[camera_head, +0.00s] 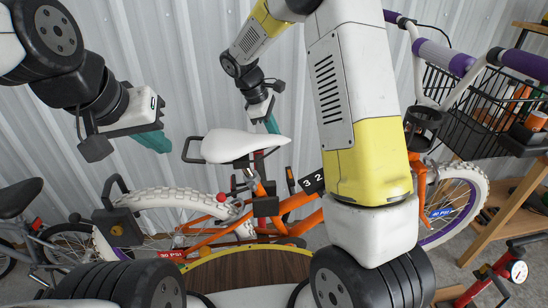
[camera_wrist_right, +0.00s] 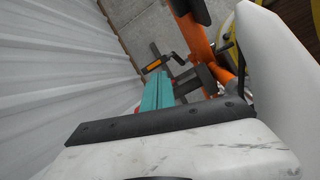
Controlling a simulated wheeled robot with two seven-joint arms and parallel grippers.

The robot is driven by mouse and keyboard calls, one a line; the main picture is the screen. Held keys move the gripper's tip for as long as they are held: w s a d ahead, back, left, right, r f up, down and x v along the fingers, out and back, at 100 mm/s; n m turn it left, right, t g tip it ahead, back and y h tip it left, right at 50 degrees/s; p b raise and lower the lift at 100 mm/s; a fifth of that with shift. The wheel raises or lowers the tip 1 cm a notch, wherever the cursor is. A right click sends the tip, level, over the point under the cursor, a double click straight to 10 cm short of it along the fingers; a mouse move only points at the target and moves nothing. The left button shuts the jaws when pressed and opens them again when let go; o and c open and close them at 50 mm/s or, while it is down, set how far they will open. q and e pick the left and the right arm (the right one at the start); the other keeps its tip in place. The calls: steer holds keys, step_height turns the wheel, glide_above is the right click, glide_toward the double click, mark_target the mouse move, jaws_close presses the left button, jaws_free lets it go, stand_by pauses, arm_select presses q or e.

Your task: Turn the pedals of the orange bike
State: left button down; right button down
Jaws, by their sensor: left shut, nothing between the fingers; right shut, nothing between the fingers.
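The orange bike (camera_head: 300,203) stands side-on across the middle of the head view, with a white saddle (camera_head: 230,146). Its crank area is crowded by dark parts and partly hidden by my right arm. In the right wrist view, a dark pedal-like piece with an orange patch (camera_wrist_right: 153,66) lies just beyond the fingertips, beside orange tubes (camera_wrist_right: 195,38). I cannot tell if they touch. My right gripper (camera_head: 271,124) is shut and empty behind the saddle; its teal fingers also show in the wrist view (camera_wrist_right: 163,85). My left gripper (camera_head: 158,143) is shut and empty, above the rear wheel (camera_head: 175,198).
A black wire basket (camera_head: 462,112) hangs at the bike's front, by the purple-gripped handlebar (camera_head: 445,56). A wooden shelf (camera_head: 515,215) and red stand with gauge (camera_head: 517,271) are right. A grey bike (camera_head: 35,240) is left. A corrugated wall (camera_head: 180,70) closes the back.

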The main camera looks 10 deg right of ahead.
mark_target(286, 177)
steer(key=w+a+f+n, duration=0.1)
steer(key=f, duration=0.2)
steer(key=w+a+f+n+h, duration=0.1)
steer(key=f, duration=0.3)
steer(key=w+a+f+n+h, duration=0.1)
steer(key=w+f, duration=0.1)
steer(key=f, duration=0.1)
steer(key=shift+w+f+n, duration=0.1)
steer(key=shift+f+n, duration=0.1)
steer(key=shift+n, duration=0.2)
steer(key=x, duration=1)
steer(key=shift+d, duration=0.1)
steer(key=shift+d, duration=0.1)
